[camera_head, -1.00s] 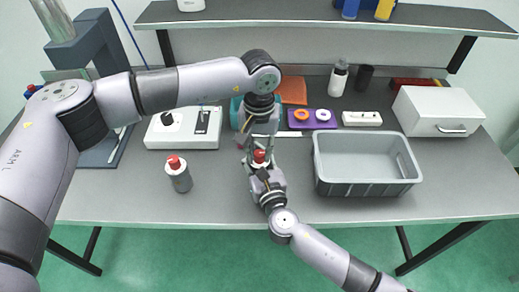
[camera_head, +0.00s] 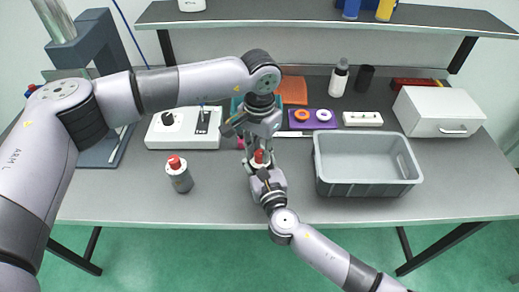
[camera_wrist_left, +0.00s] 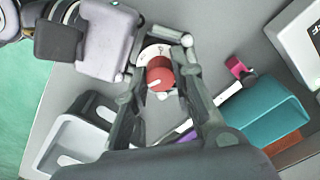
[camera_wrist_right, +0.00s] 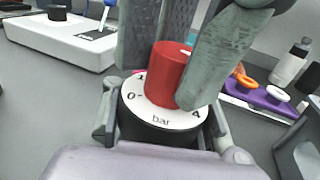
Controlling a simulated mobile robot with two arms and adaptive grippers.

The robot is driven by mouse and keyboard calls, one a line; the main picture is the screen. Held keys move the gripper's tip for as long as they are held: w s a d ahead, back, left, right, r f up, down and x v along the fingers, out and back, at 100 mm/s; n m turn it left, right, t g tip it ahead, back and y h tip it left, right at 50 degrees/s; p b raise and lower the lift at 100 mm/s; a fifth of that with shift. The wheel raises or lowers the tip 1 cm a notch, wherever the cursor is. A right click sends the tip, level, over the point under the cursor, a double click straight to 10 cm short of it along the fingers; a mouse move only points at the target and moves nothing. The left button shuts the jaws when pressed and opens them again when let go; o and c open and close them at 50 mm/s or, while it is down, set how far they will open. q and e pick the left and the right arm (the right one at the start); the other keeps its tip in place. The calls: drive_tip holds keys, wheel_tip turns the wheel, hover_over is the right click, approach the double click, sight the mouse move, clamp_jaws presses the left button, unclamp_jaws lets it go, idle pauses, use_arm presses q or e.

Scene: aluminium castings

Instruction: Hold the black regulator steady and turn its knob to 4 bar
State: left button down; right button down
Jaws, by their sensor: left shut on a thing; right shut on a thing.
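The black regulator (camera_wrist_right: 160,131) stands upright with a white dial on top, marked 0, 1, 4 and "bar". Its red knob (camera_wrist_right: 168,75) has a white pointer line, seen on its right side in the right wrist view. My right gripper (camera_wrist_right: 160,128) is shut around the black body from the front. My left gripper (camera_wrist_left: 162,80) comes from above and is shut on the red knob (camera_wrist_left: 160,76), a finger on each side. In the head view the knob (camera_head: 259,157) shows between the grippers. The fingers hide part of the dial, so the exact reading cannot be told.
A grey red-capped cylinder (camera_head: 179,178) stands to the left. Behind it is a white box with a black knob (camera_head: 183,140). A grey crate (camera_head: 366,190) stands close on the right. A purple tray (camera_head: 312,125) and a teal object (camera_wrist_left: 268,113) lie behind.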

sight(260, 153)
use_arm(q)
drive_tip(key=shift+w+a, duration=0.1)
drive_tip(key=shift+w, duration=0.15)
use_arm(e)
drive_tip(key=shift+s+a+f, duration=0.1)
use_arm(q)
drive_tip(key=c, duration=1.8)
unclamp_jaws()
drive_tip(key=o, duration=0.4)
drive_tip(key=shift+s, duration=0.2)
drive_tip(key=shift+o, duration=0.2)
drive_tip(key=shift+r, duration=0.1)
wheel_tip(260, 153, up, 12)
use_arm(e)
drive_tip(key=c, duration=1)
unclamp_jaws()
drive_tip(key=shift+o, duration=0.2)
